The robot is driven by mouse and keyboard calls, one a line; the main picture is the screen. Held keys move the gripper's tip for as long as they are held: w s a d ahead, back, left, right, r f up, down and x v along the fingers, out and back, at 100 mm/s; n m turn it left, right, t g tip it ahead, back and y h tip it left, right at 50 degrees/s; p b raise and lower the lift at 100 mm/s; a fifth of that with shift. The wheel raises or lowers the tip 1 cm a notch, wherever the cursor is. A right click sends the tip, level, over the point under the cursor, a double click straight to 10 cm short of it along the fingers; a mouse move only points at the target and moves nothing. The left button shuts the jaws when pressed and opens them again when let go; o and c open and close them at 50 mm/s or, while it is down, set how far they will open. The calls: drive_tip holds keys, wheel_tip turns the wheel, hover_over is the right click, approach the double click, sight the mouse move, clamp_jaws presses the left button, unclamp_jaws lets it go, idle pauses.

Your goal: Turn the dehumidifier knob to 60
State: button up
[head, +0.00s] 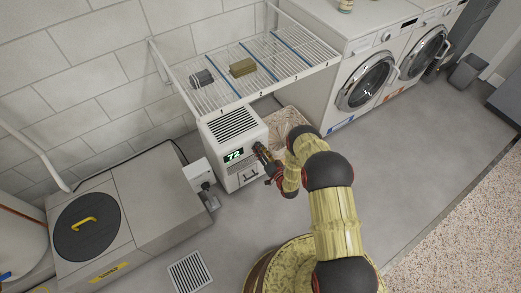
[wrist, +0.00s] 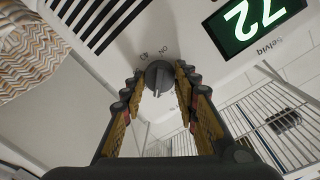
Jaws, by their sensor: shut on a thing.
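The dehumidifier (head: 230,128) is a white box with a vented top, standing below the wire shelf. Its green display (head: 234,155) reads 72, and the same display (wrist: 256,22) shows upside down in the wrist view. The round grey knob (wrist: 159,77) sits on its panel, with marks around it that look like OFF and ON. My gripper (wrist: 159,84) has its fingers on either side of the knob and is shut on it. In the head view my gripper (head: 262,155) is at the panel right of the display and hides the knob.
A grey chest with a round lid (head: 87,227) is at left. Washers (head: 366,80) stand at right. Open floor (head: 420,150) lies right.

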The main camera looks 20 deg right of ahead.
drive_tip(key=m, duration=0.7)
drive_tip(key=shift+d+y, duration=0.1)
drive_tip(key=shift+y, duration=0.3)
drive_tip(key=shift+m, duration=0.4)
drive_tip(key=o, duration=1.2)
drive_tip(key=shift+c, duration=0.2)
drive_tip(key=v, duration=1.2)
drive_tip(key=shift+r, duration=0.2)
